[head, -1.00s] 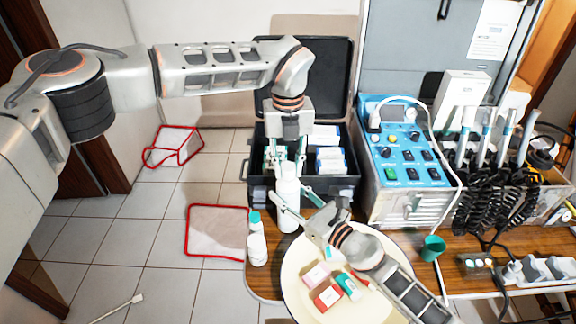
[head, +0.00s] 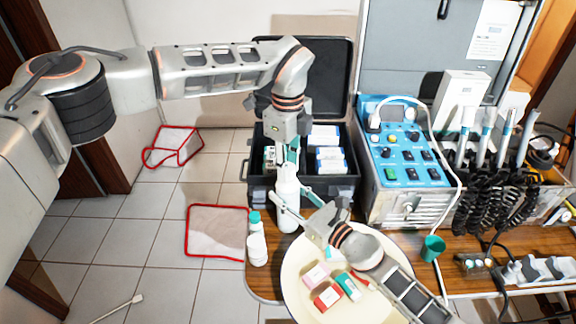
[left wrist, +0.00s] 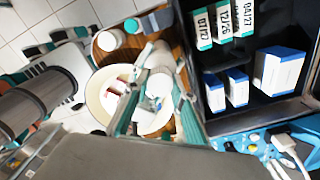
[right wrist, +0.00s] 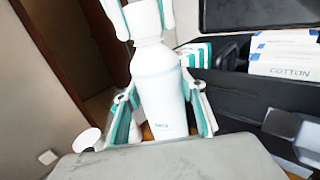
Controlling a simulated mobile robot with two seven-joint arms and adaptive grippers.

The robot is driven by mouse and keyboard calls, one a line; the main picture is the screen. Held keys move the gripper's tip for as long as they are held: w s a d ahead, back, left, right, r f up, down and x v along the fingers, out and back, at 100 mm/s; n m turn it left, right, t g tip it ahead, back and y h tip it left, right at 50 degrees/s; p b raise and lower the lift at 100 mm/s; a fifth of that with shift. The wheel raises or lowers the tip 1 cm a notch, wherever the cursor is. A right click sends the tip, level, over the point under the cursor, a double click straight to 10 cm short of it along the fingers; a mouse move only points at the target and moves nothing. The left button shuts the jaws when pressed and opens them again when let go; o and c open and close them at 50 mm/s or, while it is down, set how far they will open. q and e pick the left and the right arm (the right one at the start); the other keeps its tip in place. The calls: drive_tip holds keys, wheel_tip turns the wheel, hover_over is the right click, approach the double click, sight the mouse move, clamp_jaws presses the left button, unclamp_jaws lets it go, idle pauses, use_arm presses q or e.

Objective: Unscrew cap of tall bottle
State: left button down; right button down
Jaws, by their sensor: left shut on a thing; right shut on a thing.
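The tall white bottle (head: 287,213) stands upright on the wooden table, in front of the open black case. My left gripper (head: 288,167) points down from above and is shut on the bottle's white top, the cap (right wrist: 145,18); its fingers cover part of it. My right gripper (right wrist: 165,110) is shut around the bottle's body (right wrist: 158,80), with one finger on each side. The left wrist view looks down on the bottle (left wrist: 158,62) between the left fingers. Whether the cap has lifted off the neck I cannot tell.
A small bottle with a teal cap (head: 255,218) and a white container (head: 257,250) stand to the left, by the table edge. A round cream tray (head: 300,297) holds small boxes. The black case (head: 305,190) is behind; a blue control unit (head: 400,150) and teal cup (head: 432,248) are right.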

use_arm(q)
drive_tip(key=shift+r, duration=0.3)
drive_tip(key=shift+r, duration=0.75)
drive_tip(key=shift+r, duration=0.15)
drive_tip(key=shift+r, duration=1.9)
use_arm(e)
drive_tip(key=c, duration=1.2)
unclamp_jaws()
